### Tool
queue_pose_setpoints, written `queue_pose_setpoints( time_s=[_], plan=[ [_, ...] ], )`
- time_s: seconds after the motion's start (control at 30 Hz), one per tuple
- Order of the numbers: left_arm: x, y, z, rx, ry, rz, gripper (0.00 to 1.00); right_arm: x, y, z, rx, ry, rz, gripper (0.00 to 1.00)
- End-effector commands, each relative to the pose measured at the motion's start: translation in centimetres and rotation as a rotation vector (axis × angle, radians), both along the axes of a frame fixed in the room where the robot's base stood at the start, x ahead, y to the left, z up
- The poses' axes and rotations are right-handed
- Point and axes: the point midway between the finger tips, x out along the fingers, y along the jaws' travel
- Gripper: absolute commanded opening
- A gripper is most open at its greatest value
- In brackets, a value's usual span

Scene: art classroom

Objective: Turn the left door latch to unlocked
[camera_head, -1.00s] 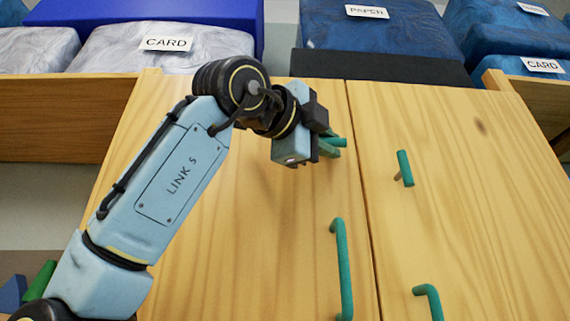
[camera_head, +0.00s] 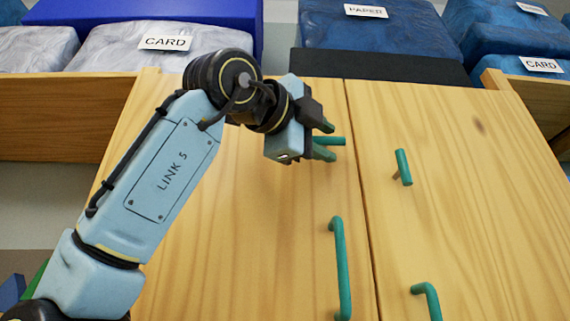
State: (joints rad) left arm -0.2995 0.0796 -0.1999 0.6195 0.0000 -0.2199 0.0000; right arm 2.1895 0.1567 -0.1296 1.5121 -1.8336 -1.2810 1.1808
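The left door latch (camera_head: 333,141) is a short teal bar on the left wooden door, lying about horizontal in the picture. The right door's latch (camera_head: 403,167) is a similar teal bar standing nearly upright. The latch's left end is partly hidden by the gripper. I cannot tell how deep the fingers reach.
A long teal pull handle (camera_head: 341,270) sits below the left latch, and another handle (camera_head: 430,298) is on the right door. Bins labelled CARD (camera_head: 110,48) and PAPER (camera_head: 385,42) stand above the cabinet. The door face around the latches is otherwise clear.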

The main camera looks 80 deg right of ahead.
Motion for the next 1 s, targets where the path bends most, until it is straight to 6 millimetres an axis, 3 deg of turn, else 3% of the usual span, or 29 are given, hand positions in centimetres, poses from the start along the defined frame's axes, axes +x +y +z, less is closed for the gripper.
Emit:
queue_pose_setpoints(
  time_s=[0.5, 0.7, 1.0],
  plan=[
    [-0.1, 0.0, -1.3, 0.000, 0.001, 0.000, 0.36, 5.7, 8.8, -1.4, -0.002, 0.000, 0.001, 0.36],
    [-0.1, 0.0, -1.4, 0.000, 0.001, 0.000, 0.36, 6.5, 10.1, -1.6, -0.002, -0.002, 0.000, 0.36],
    [-0.1, 0.0, -1.4, 0.000, 0.001, 0.000, 0.36, 6.5, 10.2, -1.6, -0.001, -0.003, 0.000, 0.36]
  ],
)
